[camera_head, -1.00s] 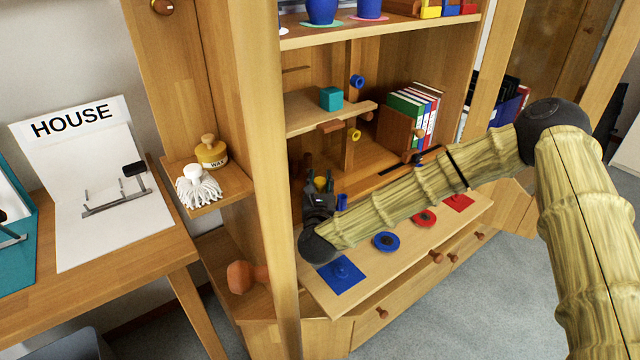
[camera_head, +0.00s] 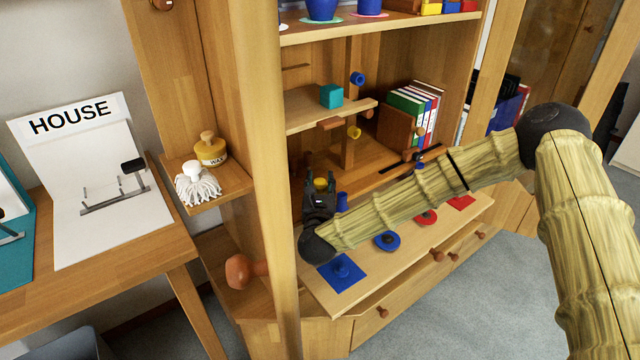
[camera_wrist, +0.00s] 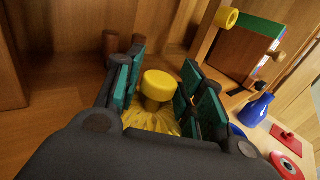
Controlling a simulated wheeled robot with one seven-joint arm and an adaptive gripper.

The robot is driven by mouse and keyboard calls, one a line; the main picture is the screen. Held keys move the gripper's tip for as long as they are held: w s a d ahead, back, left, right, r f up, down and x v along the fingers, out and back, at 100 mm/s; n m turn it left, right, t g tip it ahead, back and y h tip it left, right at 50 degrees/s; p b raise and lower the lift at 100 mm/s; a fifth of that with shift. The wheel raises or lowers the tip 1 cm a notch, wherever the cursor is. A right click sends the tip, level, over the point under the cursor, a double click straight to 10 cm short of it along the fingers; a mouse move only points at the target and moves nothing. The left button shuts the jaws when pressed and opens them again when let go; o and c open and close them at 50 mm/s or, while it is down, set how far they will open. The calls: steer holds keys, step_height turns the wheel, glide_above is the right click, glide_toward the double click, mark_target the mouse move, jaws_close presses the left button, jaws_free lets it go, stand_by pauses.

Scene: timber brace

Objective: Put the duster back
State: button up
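A yellow duster (camera_wrist: 158,88) with a round knob and a fringed skirt stands between the fingers of my gripper (camera_wrist: 162,62) in the wrist view. Its yellow top (camera_head: 320,183) also shows in the head view, inside the cabinet's lower left bay. The fingers are spread on both sides of the knob, with gaps visible, so my gripper (camera_head: 319,196) looks open around it. The duster's lower part is hidden by my gripper.
The cabinet post (camera_head: 262,140) stands between the side shelf and my gripper. A blue cone (camera_head: 341,201) is close on my gripper's right. A ledge in front carries blue and red pieces (camera_head: 387,240). A small shelf with a teal cube (camera_head: 331,96) is above.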

steer(key=shift+r+p, duration=0.5)
steer(key=shift+r, duration=0.1)
steer(key=s+p, duration=0.1)
steer(key=s, duration=1.1)
steer(key=shift+a, duration=0.15)
